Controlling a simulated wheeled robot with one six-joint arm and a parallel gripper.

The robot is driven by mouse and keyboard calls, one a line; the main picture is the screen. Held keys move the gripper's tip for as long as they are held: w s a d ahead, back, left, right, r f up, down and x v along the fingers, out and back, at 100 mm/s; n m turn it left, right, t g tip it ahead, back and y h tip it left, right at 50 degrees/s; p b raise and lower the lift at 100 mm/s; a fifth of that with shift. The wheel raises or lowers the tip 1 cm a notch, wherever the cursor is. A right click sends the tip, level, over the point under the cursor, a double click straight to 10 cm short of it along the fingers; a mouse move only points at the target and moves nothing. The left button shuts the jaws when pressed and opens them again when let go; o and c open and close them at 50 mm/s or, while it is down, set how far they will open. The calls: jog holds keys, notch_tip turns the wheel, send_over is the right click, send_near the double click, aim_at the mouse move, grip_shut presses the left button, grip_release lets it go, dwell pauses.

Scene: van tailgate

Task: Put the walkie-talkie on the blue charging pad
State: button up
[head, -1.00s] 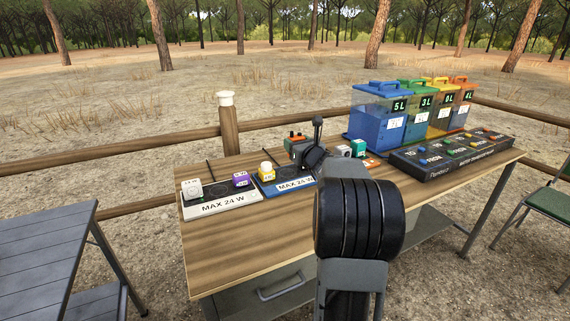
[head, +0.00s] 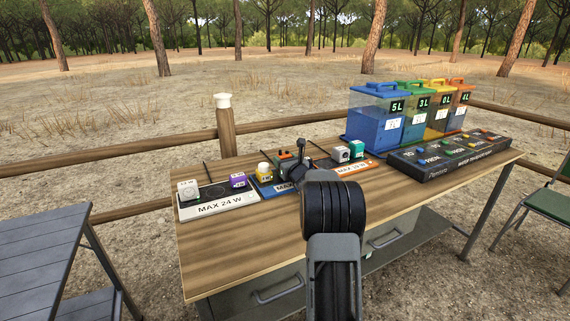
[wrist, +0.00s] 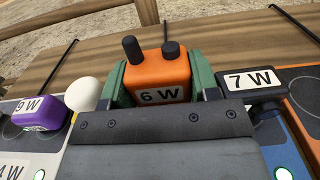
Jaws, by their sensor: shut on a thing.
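The walkie-talkie is an orange block with two dark stubs on top and a 6 W label; it shows in the wrist view (wrist: 158,78) and small in the head view (head: 284,156). My gripper (wrist: 155,88) is shut on it, one green finger on each side, and holds it upright. The blue charging pad (head: 287,187) lies on the table, its front marked MAX. My gripper and the walkie-talkie are over this pad. I cannot tell whether the walkie-talkie's base, hidden by the gripper, touches it. A yellow item with a white top (head: 264,171) stands on the pad's left part.
The white pad (head: 218,206) on the left holds a white device (head: 188,190) and a purple 9 W block (head: 238,180). The orange pad (head: 352,169) on the right has a white and a teal device. A black 7 W item (wrist: 250,84) sits close right of my gripper.

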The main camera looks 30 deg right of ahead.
jog(key=shift+f, duration=0.25)
jog(key=shift+f, duration=0.1)
jog(key=o, duration=0.7)
jog(key=shift+o, duration=0.2)
jog(key=s, duration=0.4)
jog(key=s+a, duration=0.1)
jog(key=s, duration=0.7)
jog(key=shift+a, duration=0.35)
